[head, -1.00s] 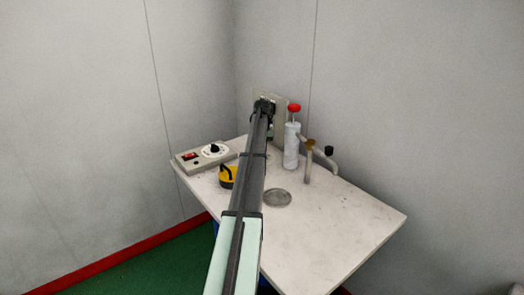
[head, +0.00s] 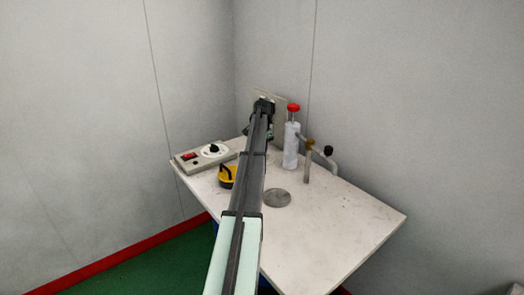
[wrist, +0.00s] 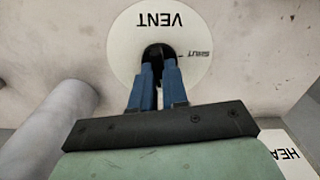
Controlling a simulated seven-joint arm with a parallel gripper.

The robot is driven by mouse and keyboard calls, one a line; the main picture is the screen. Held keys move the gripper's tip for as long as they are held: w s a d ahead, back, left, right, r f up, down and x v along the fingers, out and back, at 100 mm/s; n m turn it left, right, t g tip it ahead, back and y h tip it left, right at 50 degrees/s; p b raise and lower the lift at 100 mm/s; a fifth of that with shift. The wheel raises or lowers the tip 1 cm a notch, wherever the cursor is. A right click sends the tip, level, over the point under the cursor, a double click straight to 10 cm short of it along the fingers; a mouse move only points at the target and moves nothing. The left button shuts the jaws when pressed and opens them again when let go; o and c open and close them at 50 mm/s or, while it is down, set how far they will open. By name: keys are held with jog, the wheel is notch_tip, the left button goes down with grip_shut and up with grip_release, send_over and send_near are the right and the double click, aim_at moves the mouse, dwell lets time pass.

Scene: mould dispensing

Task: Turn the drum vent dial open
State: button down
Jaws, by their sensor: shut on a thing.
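The vent dial (wrist: 130,40) is a round white disc in the wrist view, marked VENT, with a small dark SHUT mark at its right side. The lettering appears upside down. A black knob (wrist: 156,51) stands at its middle. My gripper (wrist: 156,70) has its two blue fingers shut on the knob, which is partly hidden between them. In the head view my gripper (head: 264,104) is at the back of the table, in front of a pale panel (head: 275,96). The dial is hidden there behind my arm.
The table's front right (head: 320,235) is clear.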

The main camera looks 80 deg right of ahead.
dwell(0.5)
jog(key=c, duration=1.1)
grip_release()
jog(key=shift+c, duration=0.2)
jog(key=shift+r, duration=0.1)
notch_tip(320, 180, up, 14)
